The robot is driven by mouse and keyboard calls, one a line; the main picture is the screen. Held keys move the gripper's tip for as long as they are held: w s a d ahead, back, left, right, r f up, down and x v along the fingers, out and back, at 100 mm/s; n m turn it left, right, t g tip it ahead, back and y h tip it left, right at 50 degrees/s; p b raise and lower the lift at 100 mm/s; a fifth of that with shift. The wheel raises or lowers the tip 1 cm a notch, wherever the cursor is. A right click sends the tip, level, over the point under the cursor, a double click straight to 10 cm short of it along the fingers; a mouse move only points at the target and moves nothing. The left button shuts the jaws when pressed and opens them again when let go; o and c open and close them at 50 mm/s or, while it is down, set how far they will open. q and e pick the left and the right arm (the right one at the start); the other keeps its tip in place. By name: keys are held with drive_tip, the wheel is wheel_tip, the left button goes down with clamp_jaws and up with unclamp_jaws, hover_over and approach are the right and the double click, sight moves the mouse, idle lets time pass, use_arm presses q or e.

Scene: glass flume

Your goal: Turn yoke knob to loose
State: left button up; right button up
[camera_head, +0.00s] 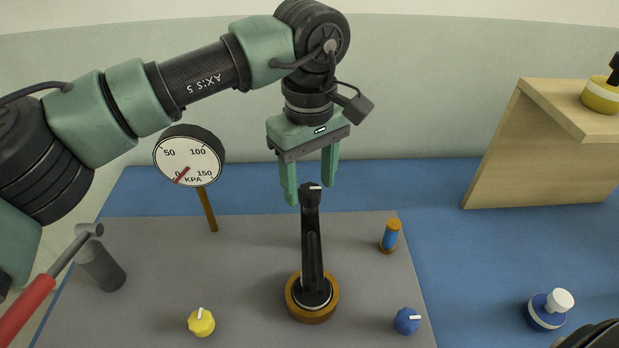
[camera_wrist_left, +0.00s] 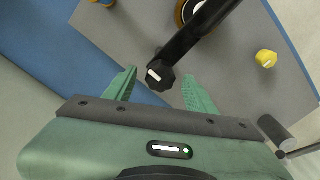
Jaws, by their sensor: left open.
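The yoke knob is a small black knob (camera_head: 311,196) with a white mark, at the top of a black upright arm (camera_head: 312,250) that stands on a round wooden base (camera_head: 312,314). In the left wrist view the knob (camera_wrist_left: 160,80) shows between the fingertips' lines, with its white mark towards the left. My left gripper (camera_head: 309,194) points down at the knob with its two green fingers apart, one on each side in the picture. I cannot tell whether the fingertips are level with the knob or short of it. No finger visibly touches it. My right gripper is out of view.
On the grey board (camera_head: 250,260) are a yellow knob (camera_head: 201,323), a blue knob (camera_head: 407,322), a blue and orange peg (camera_head: 390,237) and a gauge (camera_head: 189,160) on a post. A red-handled tool (camera_head: 27,310) and grey cylinder (camera_head: 102,267) are at left. A wooden stand (camera_head: 535,150) is at right.

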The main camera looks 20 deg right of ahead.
sight(310, 189)
use_arm(q)
wheel_tip(310, 189, up, 8)
drive_tip(key=shift+f, duration=0.1)
drive_tip(key=shift+s+f, duration=0.1)
idle(0.6)
